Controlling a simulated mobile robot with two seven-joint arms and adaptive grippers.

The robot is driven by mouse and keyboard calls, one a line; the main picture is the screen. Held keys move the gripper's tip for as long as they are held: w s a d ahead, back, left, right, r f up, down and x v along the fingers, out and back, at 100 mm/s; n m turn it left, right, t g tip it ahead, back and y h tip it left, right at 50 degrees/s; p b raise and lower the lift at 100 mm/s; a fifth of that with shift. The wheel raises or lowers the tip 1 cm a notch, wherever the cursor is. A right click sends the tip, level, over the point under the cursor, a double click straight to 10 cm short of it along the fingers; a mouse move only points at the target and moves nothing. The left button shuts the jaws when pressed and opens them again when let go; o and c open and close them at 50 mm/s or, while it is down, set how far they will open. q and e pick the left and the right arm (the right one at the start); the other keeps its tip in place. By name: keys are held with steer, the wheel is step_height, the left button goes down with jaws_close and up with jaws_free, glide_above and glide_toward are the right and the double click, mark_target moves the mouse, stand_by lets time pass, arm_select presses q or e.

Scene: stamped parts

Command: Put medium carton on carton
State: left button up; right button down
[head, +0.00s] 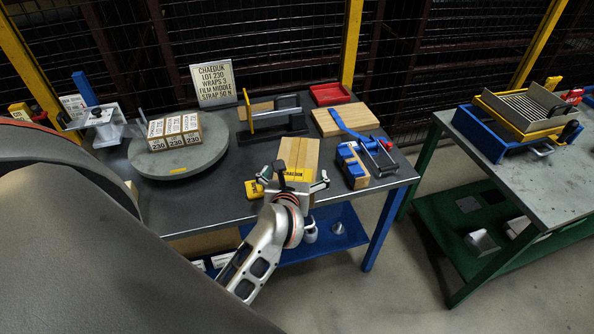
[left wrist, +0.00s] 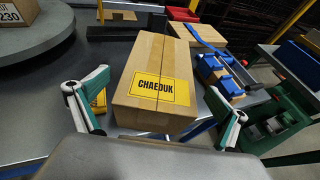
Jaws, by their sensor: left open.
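A brown taped carton with a yellow CHAEDUK label (head: 299,153) lies on the dark workbench; it also fills the middle of the left wrist view (left wrist: 152,75). My left gripper (head: 296,183) is open at the carton's near end. In the left wrist view its fingers stand apart on either side of the near end, and I cannot tell whether they touch it. Several small cartons marked 230 (head: 175,133) stand in a row on the round grey turntable (head: 205,158). Which carton is the medium one is not marked. My right gripper is not in view.
A flat brown board (head: 346,120) and a red tray (head: 330,94) lie behind. A yellow block (head: 254,189) sits left of the gripper. A second table (head: 560,178) stands right, across a floor gap.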

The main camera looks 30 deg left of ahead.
mark_target(297, 164)
arm_select(q)
steer(key=x, duration=0.7)
steer(key=shift+w+r, duration=0.15)
steer(key=c, duration=1.6)
steer(key=shift+r, duration=0.2)
steer(key=c, duration=0.5)
